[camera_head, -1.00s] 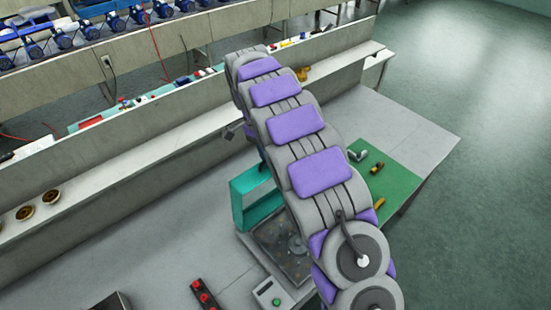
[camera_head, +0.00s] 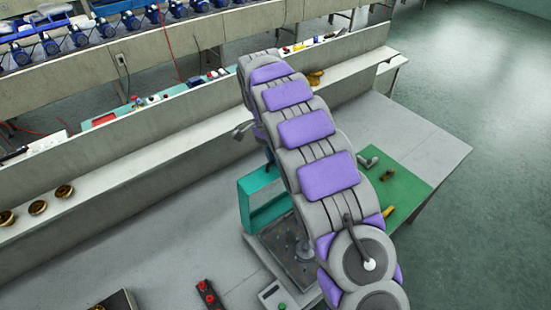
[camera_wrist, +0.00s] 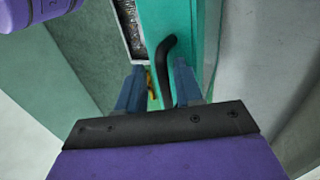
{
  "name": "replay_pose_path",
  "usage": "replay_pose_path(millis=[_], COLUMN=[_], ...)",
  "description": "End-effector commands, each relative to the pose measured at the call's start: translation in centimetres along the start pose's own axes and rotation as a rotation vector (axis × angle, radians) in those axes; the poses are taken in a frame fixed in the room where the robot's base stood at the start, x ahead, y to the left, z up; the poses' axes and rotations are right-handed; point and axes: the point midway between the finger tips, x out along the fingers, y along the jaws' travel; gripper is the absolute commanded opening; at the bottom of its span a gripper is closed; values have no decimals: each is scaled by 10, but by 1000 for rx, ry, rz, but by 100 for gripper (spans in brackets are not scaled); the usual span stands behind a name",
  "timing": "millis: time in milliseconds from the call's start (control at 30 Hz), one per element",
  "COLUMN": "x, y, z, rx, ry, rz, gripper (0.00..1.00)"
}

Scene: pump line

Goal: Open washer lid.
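The washer is a teal frame (camera_head: 262,200) with a dark grey speckled tray (camera_head: 287,250) below it, on the grey bench. My arm covers much of it in the head view. In the wrist view a teal panel edge (camera_wrist: 153,22) fills the upper middle, with a curved black handle (camera_wrist: 166,65) on it. My gripper (camera_wrist: 158,88) has its two blue fingers apart, with the handle's lower part between them. I cannot tell whether either finger touches it. The gripper itself is hidden or unclear in the head view.
A green mat (camera_head: 408,190) with metal and brass fittings lies right of my arm. A small control box (camera_head: 275,296) and a red-buttoned box (camera_head: 207,293) stand in front of the washer. A long shelf (camera_head: 140,165) with brass rings (camera_head: 38,207) runs behind.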

Motion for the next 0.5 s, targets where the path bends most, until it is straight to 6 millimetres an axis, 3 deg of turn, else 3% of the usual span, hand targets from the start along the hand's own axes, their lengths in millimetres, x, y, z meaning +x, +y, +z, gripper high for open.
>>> replay_pose_path(millis=[267, 500], x=[-2, -25], y=[0, 0], z=[0, 0], rx=[0, 0], ry=[0, 2], rz=[0, -4], gripper=[38, 38])
